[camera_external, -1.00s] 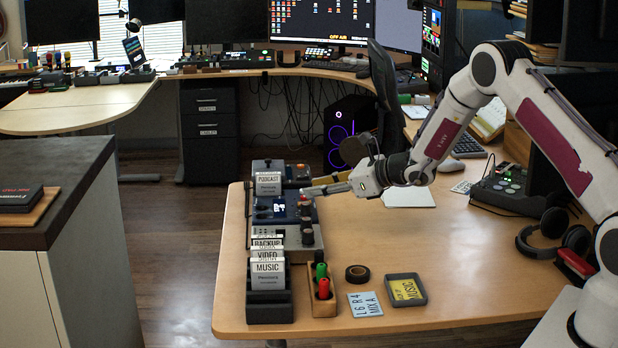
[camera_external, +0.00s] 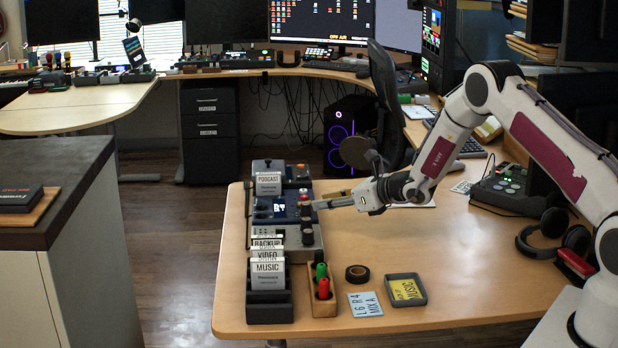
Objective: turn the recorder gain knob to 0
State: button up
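A row of small devices stands along the table's left side. The blue one with a small lit screen (camera_external: 279,209) looks like the recorder, though I cannot read a label on it. A dark knob with a reddish part (camera_external: 304,197) sits on its right side. My gripper (camera_external: 319,205) points left, with its fingertips close beside this knob. I cannot tell whether they touch it, nor whether the fingers are open or shut. The knob's scale and pointer are too small to read.
A grey device with a dark knob (camera_external: 307,236) stands just in front. Nearer are a card rack (camera_external: 269,308), a wooden holder with red and green markers (camera_external: 321,305), a tape roll (camera_external: 358,274) and a small tray (camera_external: 405,289). The table's middle is clear.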

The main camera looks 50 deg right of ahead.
aim_at(308, 204)
jog(key=shift+x, duration=3.6)
jog(key=shift+c, duration=0.4)
grip_shut()
